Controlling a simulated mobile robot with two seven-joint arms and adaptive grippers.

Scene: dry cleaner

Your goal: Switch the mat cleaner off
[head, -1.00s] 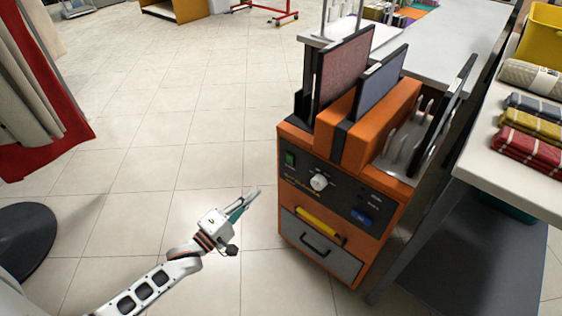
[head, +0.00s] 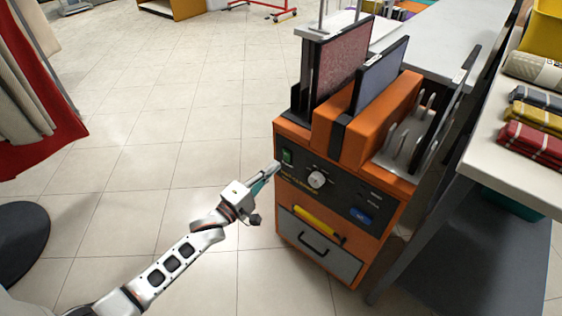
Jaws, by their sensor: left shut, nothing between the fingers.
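The mat cleaner (head: 340,235) is an orange cabinet with a dark front panel. A green rocker switch (head: 287,156) sits at the panel's upper left. A white knob (head: 317,179) is right of it, and a blue button (head: 361,216) is at the lower right. My left gripper (head: 275,168) is shut and empty. Its tip is just below and left of the green switch in the picture; I cannot tell whether it touches the panel. The switch's position is too small to read. My right gripper is not in view.
Mats (head: 340,70) stand upright in the cleaner's top. A table (head: 520,165) with folded striped towels (head: 535,142) stands close on the right. A red curtain (head: 50,145) hangs at left. The tiled floor (head: 170,150) left of the cleaner is clear.

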